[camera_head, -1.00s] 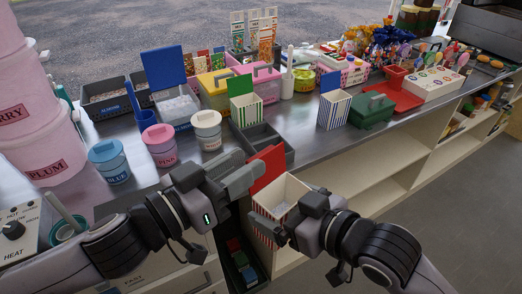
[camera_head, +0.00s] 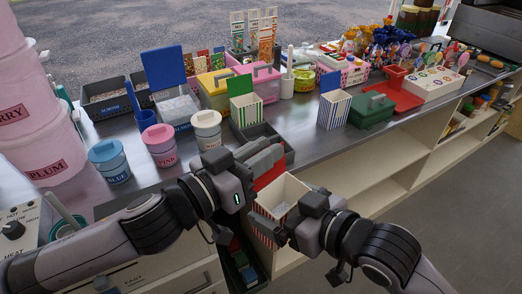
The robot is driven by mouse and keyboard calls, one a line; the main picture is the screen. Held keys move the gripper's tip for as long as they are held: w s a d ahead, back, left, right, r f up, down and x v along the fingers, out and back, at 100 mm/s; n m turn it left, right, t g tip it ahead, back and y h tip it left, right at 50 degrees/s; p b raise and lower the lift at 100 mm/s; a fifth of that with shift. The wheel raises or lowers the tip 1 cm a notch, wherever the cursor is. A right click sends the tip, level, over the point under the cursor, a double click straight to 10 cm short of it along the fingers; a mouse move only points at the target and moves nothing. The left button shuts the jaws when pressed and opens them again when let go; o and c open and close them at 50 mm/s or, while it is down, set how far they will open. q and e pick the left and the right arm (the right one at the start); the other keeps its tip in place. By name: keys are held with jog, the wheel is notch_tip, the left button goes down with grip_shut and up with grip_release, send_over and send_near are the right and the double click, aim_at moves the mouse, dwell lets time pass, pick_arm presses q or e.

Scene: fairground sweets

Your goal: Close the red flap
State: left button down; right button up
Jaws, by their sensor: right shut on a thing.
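A red-and-white striped open box (camera_head: 291,187) is at the counter's front edge, lower centre. Its red flap (camera_head: 269,177) stands raised at the back left of the opening, mostly hidden by my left gripper. My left gripper (camera_head: 267,158) is over the upper part of the flap, on its far side as seen here. Its fingers lie close together, and I cannot tell whether there is a gap. My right gripper (camera_head: 279,233) is shut on the box's near side.
A dark grey divided tray (camera_head: 288,150) lies just behind the flap. A green-striped box (camera_head: 246,110) and lidded jars (camera_head: 207,130) stand close by on the left. The steel counter is clear to the right of the tray.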

aim_at(277, 163)
pick_arm(q)
jog(key=shift+m, duration=0.4)
dwell(0.3)
jog(key=m, duration=0.1)
jog(key=s+d+m, duration=0.1)
jog(key=m, duration=0.1)
jog(key=shift+s+d+r, duration=0.1)
jog(key=shift+s+r, duration=0.1)
jog(key=m, duration=0.1)
jog(key=s+d+m, duration=0.1)
jog(key=shift+f+m, duration=0.1)
jog(key=shift+m, duration=0.3)
jog(key=shift+s+d+f+m, duration=0.2)
jog(key=shift+s+d+m, duration=0.15)
jog(key=shift+m, duration=0.65)
jog(key=shift+s+d+f+m, duration=0.2)
jog(key=shift+s+m, duration=0.25)
jog(key=shift+m, duration=0.55)
